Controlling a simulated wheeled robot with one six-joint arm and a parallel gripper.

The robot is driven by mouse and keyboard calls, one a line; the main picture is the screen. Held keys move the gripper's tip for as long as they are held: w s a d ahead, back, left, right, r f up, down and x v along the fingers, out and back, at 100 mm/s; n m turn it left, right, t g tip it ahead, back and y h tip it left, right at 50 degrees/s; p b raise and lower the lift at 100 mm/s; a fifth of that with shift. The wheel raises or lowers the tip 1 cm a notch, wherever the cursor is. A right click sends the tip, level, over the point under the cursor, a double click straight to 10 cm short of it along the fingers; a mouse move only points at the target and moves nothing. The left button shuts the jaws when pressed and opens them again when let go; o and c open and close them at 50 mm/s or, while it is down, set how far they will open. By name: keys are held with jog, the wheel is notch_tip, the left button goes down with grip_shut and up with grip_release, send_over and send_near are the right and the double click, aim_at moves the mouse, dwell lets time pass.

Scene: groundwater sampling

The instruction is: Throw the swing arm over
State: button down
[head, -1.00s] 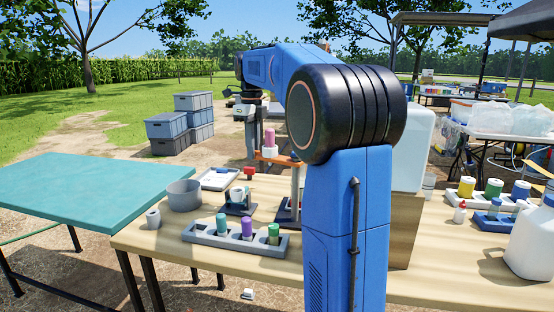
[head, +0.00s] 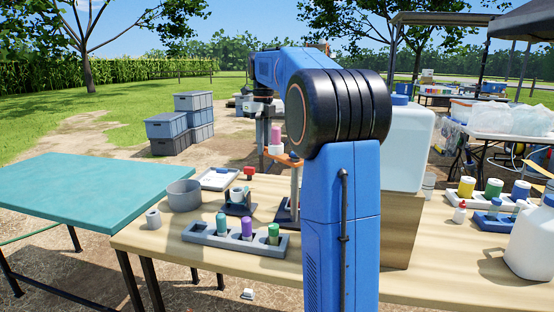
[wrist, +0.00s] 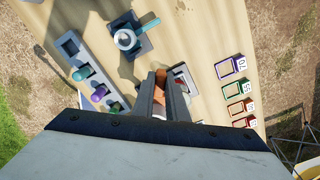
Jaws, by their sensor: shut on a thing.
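The swing arm (head: 284,158) is an orange bar reaching left from an upright post (head: 294,190) on a dark base. A pink and white cylinder (head: 276,138) stands near its left end. In the wrist view, my gripper (wrist: 161,84) is shut on an orange part of the swing arm (wrist: 158,78); the fingers hide much of it. The post's right side is partly covered by my blue arm.
A grey rack (head: 234,240) with coloured tubes stands in front. A grey bowl (head: 184,193) and a clipboard (head: 219,178) lie to the left. A large white container (head: 408,150) stands on a wooden box right of the post. The teal table (head: 80,200) is clear.

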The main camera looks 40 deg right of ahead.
jog(key=d+m, duration=0.1)
jog(key=d, duration=0.1)
jog(key=d+m, duration=0.1)
jog(key=m, duration=0.1)
jog(key=d+m, duration=0.1)
jog(key=d, duration=0.1)
jog(key=shift+s+d, duration=0.3)
jog(key=shift+d, duration=0.05)
